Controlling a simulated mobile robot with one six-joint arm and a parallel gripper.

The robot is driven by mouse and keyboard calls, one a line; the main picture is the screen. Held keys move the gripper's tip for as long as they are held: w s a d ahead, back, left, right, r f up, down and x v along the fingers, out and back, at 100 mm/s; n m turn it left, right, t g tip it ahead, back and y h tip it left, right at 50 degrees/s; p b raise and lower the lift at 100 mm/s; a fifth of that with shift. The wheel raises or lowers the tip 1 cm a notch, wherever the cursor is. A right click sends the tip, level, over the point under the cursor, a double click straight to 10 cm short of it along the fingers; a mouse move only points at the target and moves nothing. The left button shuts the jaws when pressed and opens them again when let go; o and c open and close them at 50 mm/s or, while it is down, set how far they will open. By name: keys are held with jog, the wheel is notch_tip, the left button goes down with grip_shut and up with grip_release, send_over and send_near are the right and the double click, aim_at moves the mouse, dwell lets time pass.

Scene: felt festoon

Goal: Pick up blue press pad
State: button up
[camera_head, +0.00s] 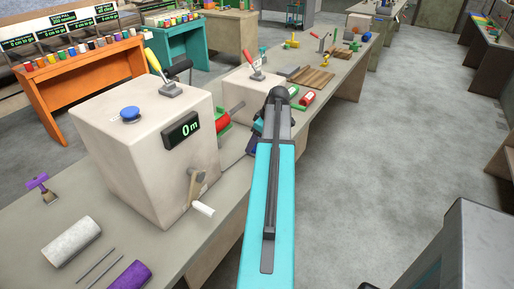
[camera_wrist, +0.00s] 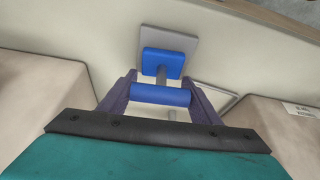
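The blue press pad shows in the wrist view. It has a grey plate, a blue block (camera_wrist: 163,62), a grey stem and a blue crossbar (camera_wrist: 160,95). My gripper (camera_wrist: 160,84) has its two dark purple fingers on either side of the crossbar. The crossbar spans almost the whole gap between them. I cannot tell whether the fingers press on its ends. In the head view, my gripper (camera_head: 258,139) is down in the gap between two cream boxes. Most of the pad is hidden there by my arm.
A large cream box (camera_head: 145,145) with a "0 m" display and a crank stands left of my gripper. A smaller cream box (camera_head: 245,90) is behind it. Wooden strips (camera_head: 312,78) and small tools lie farther along the bench. The floor (camera_head: 390,130) at right is clear.

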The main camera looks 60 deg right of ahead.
jog(key=c, duration=0.7)
jog(key=shift+o, duration=0.2)
jog(key=shift+r, duration=0.2)
jog(key=shift+d+r+b, duration=0.1)
jog(key=shift+r+b, duration=0.4)
jog(key=shift+r, duration=0.65)
jog(key=s+r+b, duration=0.2)
jog(key=s+b, duration=0.1)
jog(key=s, duration=1.3)
jog(key=shift+d+r, duration=0.15)
jog(key=shift+d, duration=0.25)
jog(key=o, duration=0.6)
jog(key=shift+c, duration=0.2)
jog(key=c, duration=0.3)
jog(key=shift+r, duration=0.1)
jog(key=shift+c, duration=0.3)
